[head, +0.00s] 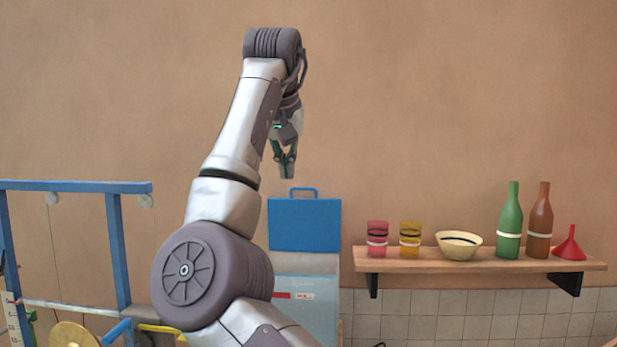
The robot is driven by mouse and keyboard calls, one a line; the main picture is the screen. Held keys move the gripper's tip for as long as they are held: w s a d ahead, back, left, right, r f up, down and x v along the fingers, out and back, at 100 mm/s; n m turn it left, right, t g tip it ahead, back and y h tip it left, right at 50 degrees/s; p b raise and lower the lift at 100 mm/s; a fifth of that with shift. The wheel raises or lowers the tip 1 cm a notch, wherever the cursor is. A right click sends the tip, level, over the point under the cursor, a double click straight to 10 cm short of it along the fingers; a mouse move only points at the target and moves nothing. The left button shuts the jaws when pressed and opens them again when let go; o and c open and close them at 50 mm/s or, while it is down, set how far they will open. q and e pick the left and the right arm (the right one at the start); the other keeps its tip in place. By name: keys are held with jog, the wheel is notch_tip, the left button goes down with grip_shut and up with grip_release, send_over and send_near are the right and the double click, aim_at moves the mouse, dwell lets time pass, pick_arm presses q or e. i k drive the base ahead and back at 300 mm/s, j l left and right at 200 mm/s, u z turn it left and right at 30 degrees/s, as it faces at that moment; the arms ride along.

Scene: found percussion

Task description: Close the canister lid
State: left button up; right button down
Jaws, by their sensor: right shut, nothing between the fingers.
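The canister (318,314) is a pale box with a red mark and a small label on its front, low in the middle. Its blue lid (304,226) stands upright at the top of the box, with a blue loop handle on its upper edge. The lid is open. My right gripper (287,172) points down above the lid's upper left part in the picture, shut and empty. It looks apart from the lid. My right arm hides the left part of the canister. My left gripper is not in view.
A wooden shelf (480,259) on the right bears a pink cup (377,239), a yellow cup (410,240), a bowl (459,244), a green bottle (510,220), a brown bottle (539,221) and a red funnel (570,245). A blue frame (76,187) stands at left.

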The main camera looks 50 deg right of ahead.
aim_at(295, 225)
jog(key=i+l, duration=0.15)
jog(key=l, duration=0.15)
jog(key=i+l, duration=0.2)
jog(key=l, duration=0.15)
jog(key=i+l, duration=0.15)
jog(key=l, duration=0.15)
jog(key=i+l, duration=0.2)
jog(key=l, duration=0.15)
